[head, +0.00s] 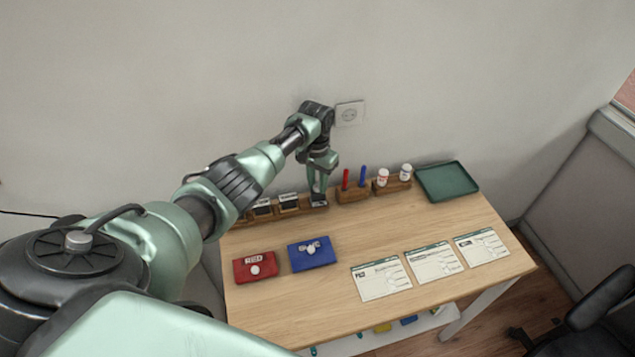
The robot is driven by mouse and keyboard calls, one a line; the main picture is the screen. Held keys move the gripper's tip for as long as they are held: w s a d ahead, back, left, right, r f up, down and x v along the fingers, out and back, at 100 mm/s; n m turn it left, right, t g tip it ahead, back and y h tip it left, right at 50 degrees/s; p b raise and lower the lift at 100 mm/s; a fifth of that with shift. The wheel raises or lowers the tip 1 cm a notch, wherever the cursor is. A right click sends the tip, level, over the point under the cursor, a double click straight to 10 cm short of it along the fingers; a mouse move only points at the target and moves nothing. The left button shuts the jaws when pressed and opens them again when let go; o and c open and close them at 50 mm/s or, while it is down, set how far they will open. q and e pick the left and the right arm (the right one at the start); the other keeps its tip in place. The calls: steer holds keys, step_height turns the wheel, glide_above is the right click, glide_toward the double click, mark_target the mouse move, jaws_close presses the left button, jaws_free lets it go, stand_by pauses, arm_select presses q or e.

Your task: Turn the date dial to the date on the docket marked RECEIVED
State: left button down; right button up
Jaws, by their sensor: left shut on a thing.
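Two other stamps, the left one (262,208) and the middle one (289,202), stand in the rack. Three dockets lie in a row: left (370,289), middle (425,270) and right (472,254). Their print is too small to tell which is marked RECEIVED. My right gripper is not in view.
A red pad (243,269) and a blue pad (322,259) lie on the wooden table (310,310). The front of the table is clear.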

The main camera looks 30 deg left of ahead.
mark_target(317, 185)
arm_select(q)
steer(key=shift+m, duration=0.4)
stand_by(0.6)
stand_by(0.6)
steer(key=c, duration=1.2)
jaws_free()
steer(key=shift+o, duration=0.2)
steer(key=shift+r+b, duration=0.4)
steer(key=shift+r, duration=3.55)
